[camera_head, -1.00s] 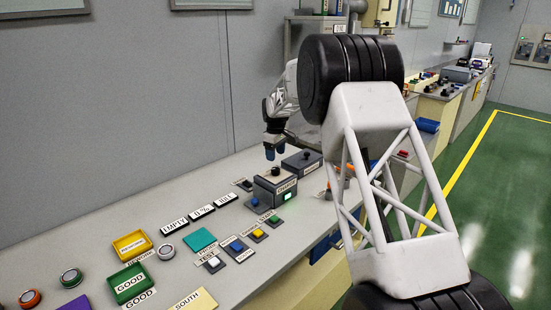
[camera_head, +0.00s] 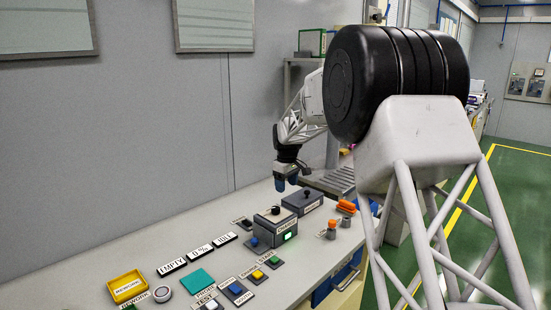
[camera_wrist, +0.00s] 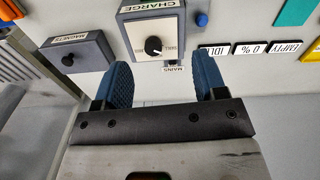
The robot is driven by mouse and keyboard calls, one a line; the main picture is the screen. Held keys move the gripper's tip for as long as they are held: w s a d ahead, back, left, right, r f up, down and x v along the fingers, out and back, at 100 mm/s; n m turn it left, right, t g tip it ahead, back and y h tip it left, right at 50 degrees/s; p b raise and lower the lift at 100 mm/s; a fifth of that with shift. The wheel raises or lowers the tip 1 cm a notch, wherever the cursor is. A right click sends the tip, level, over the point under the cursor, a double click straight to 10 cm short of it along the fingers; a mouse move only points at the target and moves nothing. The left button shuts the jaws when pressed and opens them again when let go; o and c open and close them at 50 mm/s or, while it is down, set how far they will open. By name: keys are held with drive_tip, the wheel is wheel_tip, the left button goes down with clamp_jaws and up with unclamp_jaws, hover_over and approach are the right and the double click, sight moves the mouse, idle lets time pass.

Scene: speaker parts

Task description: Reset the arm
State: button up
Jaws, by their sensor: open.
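My gripper (camera_head: 286,184) hangs above the far part of the bench in the head view, behind the grey charge box (camera_head: 275,226). In the wrist view its two blue fingers (camera_wrist: 165,85) are spread apart with nothing between them. The charge box (camera_wrist: 152,36), with a black knob and a white dial, lies beyond the fingertips. The grey magnetz box (camera_wrist: 75,58) is left of the fingers there and also shows in the head view (camera_head: 303,202). My arm's large black joint and white truss link hide part of the bench.
Orange and grey parts (camera_head: 345,207) sit at the right. A grey wall stands behind the bench.

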drive_tip(key=s+d+r+m, duration=0.2)
drive_tip(key=s+d+r, duration=0.15)
drive_tip(key=s, duration=0.65)
drive_tip(key=s+d+r+m+t, duration=0.1)
drive_tip(key=s+d+r, duration=0.25)
drive_tip(key=s, duration=0.65)
drive_tip(key=s+d+r+m, duration=0.25)
drive_tip(key=s+r, duration=0.25)
drive_tip(key=s, duration=0.5)
drive_tip(key=s+d+f+m, duration=0.1)
drive_tip(key=s+f, duration=0.1)
drive_tip(key=s, duration=0.8)
drive_tip(key=s+d+f+m, duration=0.2)
drive_tip(key=s, duration=0.9)
drive_tip(key=s+d+f+m+t, duration=0.1)
drive_tip(key=s+d+f, duration=0.1)
drive_tip(key=s, duration=0.8)
drive_tip(key=shift+s+f, duration=0.25)
drive_tip(key=shift+f, duration=0.35)
drive_tip(key=shift+m, duration=0.25)
drive_tip(key=shift+c, duration=0.4)
